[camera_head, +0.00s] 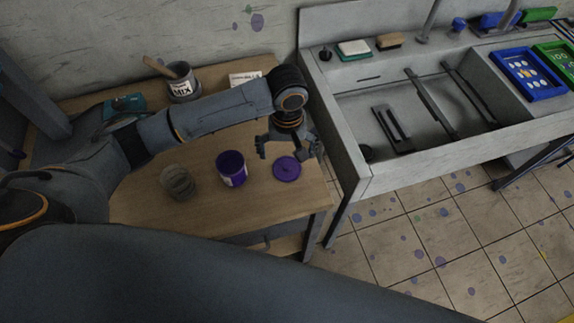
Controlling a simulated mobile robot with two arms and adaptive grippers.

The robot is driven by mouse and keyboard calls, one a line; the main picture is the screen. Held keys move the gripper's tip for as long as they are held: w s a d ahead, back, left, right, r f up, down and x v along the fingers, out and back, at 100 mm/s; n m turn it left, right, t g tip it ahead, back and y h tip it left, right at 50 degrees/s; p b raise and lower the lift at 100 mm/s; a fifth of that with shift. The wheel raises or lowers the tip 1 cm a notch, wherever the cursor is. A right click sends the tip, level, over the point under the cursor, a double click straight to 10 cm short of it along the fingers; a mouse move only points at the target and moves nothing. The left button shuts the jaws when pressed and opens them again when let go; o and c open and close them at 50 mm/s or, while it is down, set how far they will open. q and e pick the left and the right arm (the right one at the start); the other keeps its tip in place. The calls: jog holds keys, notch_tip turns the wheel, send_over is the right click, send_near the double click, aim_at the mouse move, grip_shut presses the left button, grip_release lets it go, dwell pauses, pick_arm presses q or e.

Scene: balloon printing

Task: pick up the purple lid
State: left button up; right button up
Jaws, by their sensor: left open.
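The purple lid (287,169) lies flat on the wooden table (150,213), near its right edge. A purple paint pot (232,170) stands open just left of the lid, with purple inside and a pale label on its side. My left gripper (288,151) points down from the arm that reaches across the table. Its fingers are spread open and empty, just above and behind the lid. I cannot tell whether a fingertip touches the lid. My right gripper is not in view.
A clear glass jar (178,182) stands left of the paint pot. A labelled mix can (182,84) with a wooden stick stands at the back, beside a small white card (244,79). A grey sink (350,105) adjoins on the right, holding blue and green screens.

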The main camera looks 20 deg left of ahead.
aim_at(286, 167)
pick_arm(q)
jog(key=shift+w+f+p, duration=0.15)
jog(key=shift+f+p, duration=0.6)
jog(key=shift+f, duration=2.35)
jog(key=shift+a, duration=0.1)
jog(key=c, duration=1)
jog(key=shift+c, duration=0.7)
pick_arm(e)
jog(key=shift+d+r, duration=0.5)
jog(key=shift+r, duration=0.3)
pick_arm(q)
jog(key=shift+c, duration=0.2)
